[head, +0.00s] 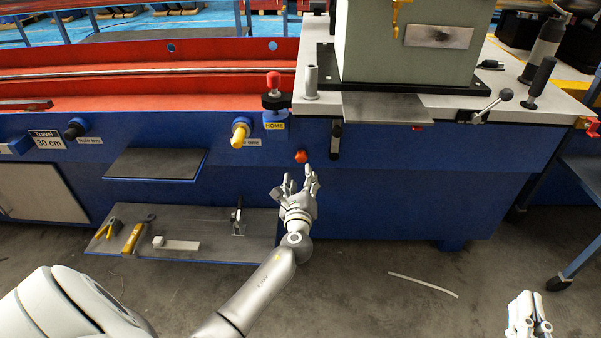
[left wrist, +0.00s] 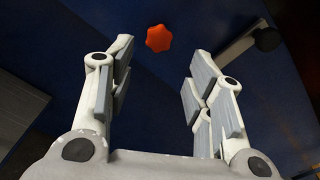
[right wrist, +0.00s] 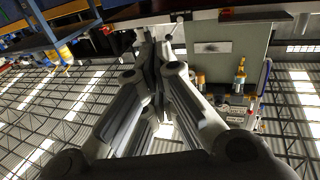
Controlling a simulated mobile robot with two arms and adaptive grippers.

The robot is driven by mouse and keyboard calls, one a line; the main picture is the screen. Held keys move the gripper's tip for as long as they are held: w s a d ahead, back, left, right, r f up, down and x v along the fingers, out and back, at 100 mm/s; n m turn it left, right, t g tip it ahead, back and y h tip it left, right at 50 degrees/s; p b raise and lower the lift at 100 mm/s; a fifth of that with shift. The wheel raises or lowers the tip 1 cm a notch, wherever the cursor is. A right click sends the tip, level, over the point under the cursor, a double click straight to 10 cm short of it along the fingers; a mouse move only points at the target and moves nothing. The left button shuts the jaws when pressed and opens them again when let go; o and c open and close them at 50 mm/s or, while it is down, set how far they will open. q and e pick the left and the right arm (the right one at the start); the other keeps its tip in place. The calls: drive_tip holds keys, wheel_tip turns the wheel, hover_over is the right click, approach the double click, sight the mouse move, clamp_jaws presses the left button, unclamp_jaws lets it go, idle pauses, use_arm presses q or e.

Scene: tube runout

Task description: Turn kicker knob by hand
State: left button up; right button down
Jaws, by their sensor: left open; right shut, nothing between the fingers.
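An orange-red star-shaped knob (head: 301,156) sits on the blue front panel of the machine, below the HOME label. It also shows in the left wrist view (left wrist: 159,38), centred just beyond the fingertips. My left gripper (head: 299,178) is open in front of and slightly below this knob. Its fingers point at the knob, with one on each side of it in the left wrist view (left wrist: 160,70), and nothing is between them. They appear short of the knob. My right gripper (head: 528,302) is shut and empty at the lower right, away from the panel; it also fills the right wrist view (right wrist: 156,60).
A black handle (head: 335,142) hangs right of the knob. A yellow knob (head: 239,136) and a red-topped knob (head: 273,88) are to its left. A low shelf (head: 210,230) holds tools beneath. A black-knobbed lever (head: 490,105) stands right. The floor before the panel is mostly clear.

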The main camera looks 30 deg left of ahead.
sight(301, 159)
use_arm(q)
drive_tip(key=b+x, duration=0.1)
drive_tip(key=x, duration=0.4)
drive_tip(key=shift+s+a+b, duration=0.1)
drive_tip(key=shift+s+b, duration=0.05)
drive_tip(key=shift+b, duration=0.25)
drive_tip(key=b+x, duration=0.1)
drive_tip(key=x, duration=0.2)
use_arm(e)
drive_tip(key=s+r+t+y, duration=0.2)
drive_tip(key=s+r+t, duration=0.2)
drive_tip(key=r+t, duration=0.3)
wheel_tip(301, 159, up, 4)
drive_tip(key=shift+s+a+r+t, duration=0.2)
drive_tip(key=shift+s+r+t, duration=0.05)
drive_tip(key=shift+s+t, duration=0.1)
use_arm(q)
drive_tip(key=shift+a, duration=0.1)
drive_tip(key=c, duration=0.8)
use_arm(e)
drive_tip(key=shift+y, duration=0.5)
